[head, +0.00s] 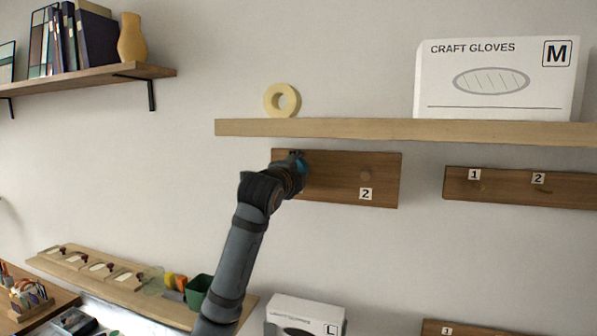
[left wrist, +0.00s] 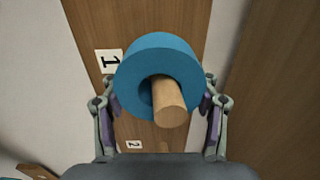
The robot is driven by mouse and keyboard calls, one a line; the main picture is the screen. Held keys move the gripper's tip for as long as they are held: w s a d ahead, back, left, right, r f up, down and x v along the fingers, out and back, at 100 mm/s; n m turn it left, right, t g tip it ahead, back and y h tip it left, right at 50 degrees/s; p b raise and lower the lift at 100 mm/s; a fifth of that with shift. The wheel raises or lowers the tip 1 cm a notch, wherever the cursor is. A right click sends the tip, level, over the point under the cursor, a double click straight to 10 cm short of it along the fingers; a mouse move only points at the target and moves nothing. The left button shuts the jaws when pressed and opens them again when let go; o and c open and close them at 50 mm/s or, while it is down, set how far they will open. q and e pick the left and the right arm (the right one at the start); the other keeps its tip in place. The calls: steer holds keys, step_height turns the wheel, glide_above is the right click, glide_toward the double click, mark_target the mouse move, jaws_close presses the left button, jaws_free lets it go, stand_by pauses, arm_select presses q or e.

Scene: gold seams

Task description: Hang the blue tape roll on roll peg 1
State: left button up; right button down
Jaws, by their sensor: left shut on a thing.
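The blue tape roll (left wrist: 150,52) is between the fingers of my left gripper (left wrist: 160,94), which is shut on it. Roll peg 1 (left wrist: 170,104), a round wooden peg, comes out through the roll's hole, so the roll is around the peg. The label 1 (left wrist: 109,61) is beside the roll on the wooden board. In the head view a little of the blue roll (head: 301,161) shows at my left gripper (head: 297,167), at the left part of the peg board (head: 335,188). The gripper hides peg 1 there. My right gripper is not in view.
Peg 2 (head: 366,174) is empty on the same board. A shelf (head: 350,129) runs just above, with a cream tape roll (head: 269,101) and a craft gloves box (head: 495,85). Another numbered hook board (head: 515,190) hangs to the right.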

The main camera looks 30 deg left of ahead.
arm_select(q)
steer(key=o, duration=1.2)
steer(key=shift+o, duration=0.2)
steer(key=shift+s, duration=0.1)
steer(key=v, duration=1.1)
steer(key=shift+s, duration=0.4)
steer(key=shift+d+f, duration=0.1)
